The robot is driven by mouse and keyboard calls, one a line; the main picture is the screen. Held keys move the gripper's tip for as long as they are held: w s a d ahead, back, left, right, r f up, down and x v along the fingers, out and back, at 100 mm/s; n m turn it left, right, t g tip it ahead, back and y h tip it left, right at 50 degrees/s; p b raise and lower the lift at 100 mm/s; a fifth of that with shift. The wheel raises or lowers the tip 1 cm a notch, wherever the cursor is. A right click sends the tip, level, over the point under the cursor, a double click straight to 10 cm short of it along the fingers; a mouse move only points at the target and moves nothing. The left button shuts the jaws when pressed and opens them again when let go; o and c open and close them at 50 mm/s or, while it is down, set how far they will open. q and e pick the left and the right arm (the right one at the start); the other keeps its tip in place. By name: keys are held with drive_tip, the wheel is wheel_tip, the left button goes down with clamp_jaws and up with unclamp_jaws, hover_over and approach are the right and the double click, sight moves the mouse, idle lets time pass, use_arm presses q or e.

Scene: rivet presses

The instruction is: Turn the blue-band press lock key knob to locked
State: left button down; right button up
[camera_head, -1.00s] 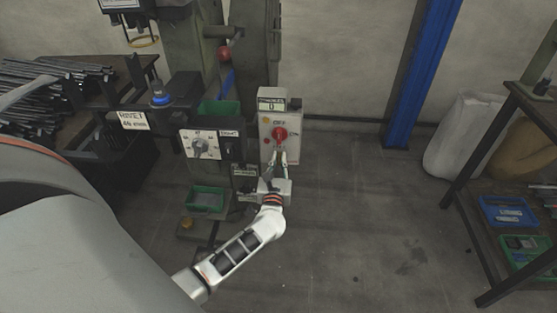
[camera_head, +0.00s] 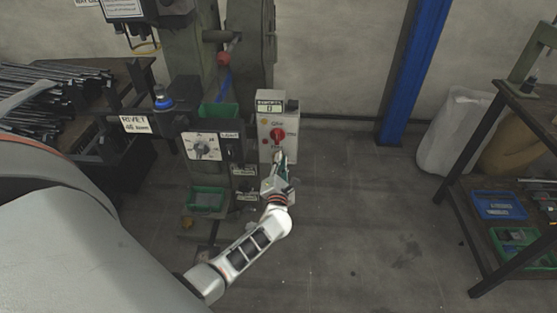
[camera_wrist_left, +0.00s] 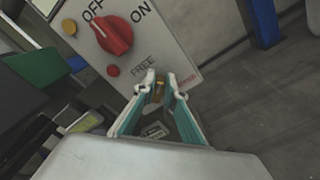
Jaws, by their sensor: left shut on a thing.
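The control box (camera_head: 264,133) is on the press (camera_head: 252,60), which has a blue band (camera_head: 225,86). Its red rotary switch (camera_wrist_left: 114,35) sits between OFF and ON marks. Below it is a FREE mark, with small red lettering to its right. A small brass-coloured piece, seemingly the lock key knob (camera_wrist_left: 158,92), shows between my left fingertips below FREE. My left gripper (camera_head: 281,156) is at the box's lower part, and it also shows in the wrist view (camera_wrist_left: 163,82), shut on this piece. The fingers partly hide the knob, so its exact angle is unclear. My right gripper is not in view.
Green bins (camera_head: 206,199) are lower left. A dark shelf (camera_head: 478,180) stands at the right, near a blue post (camera_head: 411,75). The floor between is clear.

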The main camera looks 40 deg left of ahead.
use_arm(q)
drive_tip(key=shift+w+d+f+m+p, duration=0.1)
drive_tip(key=shift+f+m+p, duration=0.15)
drive_tip(key=shift+m, duration=1.1)
drive_tip(key=shift+s+d+f+m+p, duration=0.1)
drive_tip(key=shift+f+m+p, duration=0.1)
drive_tip(key=shift+m, duration=1.2)
drive_tip(key=shift+w+f+m+p, duration=0.1)
drive_tip(key=shift+f+m+p, duration=0.15)
drive_tip(key=shift+m, duration=1.1)
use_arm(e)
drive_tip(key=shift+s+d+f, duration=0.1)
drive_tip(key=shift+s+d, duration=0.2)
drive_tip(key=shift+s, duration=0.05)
use_arm(q)
drive_tip(key=c, duration=2.1)
unclamp_jaws()
drive_tip(key=v, duration=1.2)
